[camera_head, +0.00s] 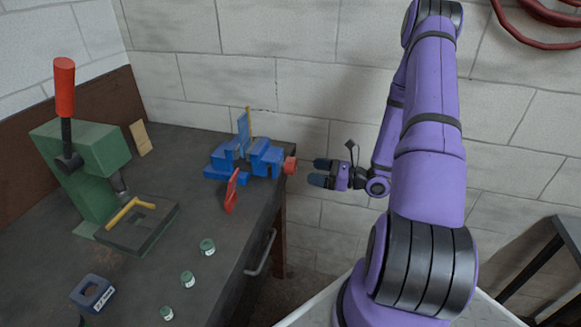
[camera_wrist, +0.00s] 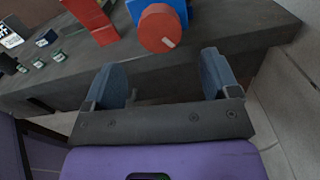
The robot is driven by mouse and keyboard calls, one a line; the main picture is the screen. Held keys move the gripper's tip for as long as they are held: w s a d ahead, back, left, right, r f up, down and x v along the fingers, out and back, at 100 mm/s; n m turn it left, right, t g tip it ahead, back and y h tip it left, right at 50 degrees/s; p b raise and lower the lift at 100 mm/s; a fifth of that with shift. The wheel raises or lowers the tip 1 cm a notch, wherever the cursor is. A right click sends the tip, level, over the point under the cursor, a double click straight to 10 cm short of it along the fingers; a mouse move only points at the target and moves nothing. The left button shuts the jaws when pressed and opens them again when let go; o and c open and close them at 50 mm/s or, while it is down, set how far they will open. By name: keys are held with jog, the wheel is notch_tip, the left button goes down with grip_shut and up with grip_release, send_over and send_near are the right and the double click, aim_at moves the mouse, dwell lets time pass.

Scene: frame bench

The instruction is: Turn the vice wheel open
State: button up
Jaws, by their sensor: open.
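The blue vice (camera_head: 262,158) stands on the bench near its right edge, with a blue plate upright at its jaws. Its red wheel (camera_head: 290,165) faces right, toward my gripper. In the wrist view the wheel (camera_wrist: 161,28) is a red disc with a pale mark, ahead of the fingers and between their lines. My gripper (camera_head: 322,173) is open and empty, just right of the wheel and apart from it. Its two blue-grey fingers (camera_wrist: 165,80) stand wide apart in the wrist view. Part of the vice (camera_wrist: 183,10) is cut off by the top edge there.
A red flat piece (camera_head: 231,190) stands just left of the vice's front. A green press (camera_head: 85,165) with a red-handled lever is at the left. A wall is behind the bench.

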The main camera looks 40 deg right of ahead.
aim_at(295, 167)
jog(key=x, duration=0.8)
jog(key=shift+w+a, duration=0.25)
jog(key=shift+w, duration=0.05)
jog(key=c, duration=0.9)
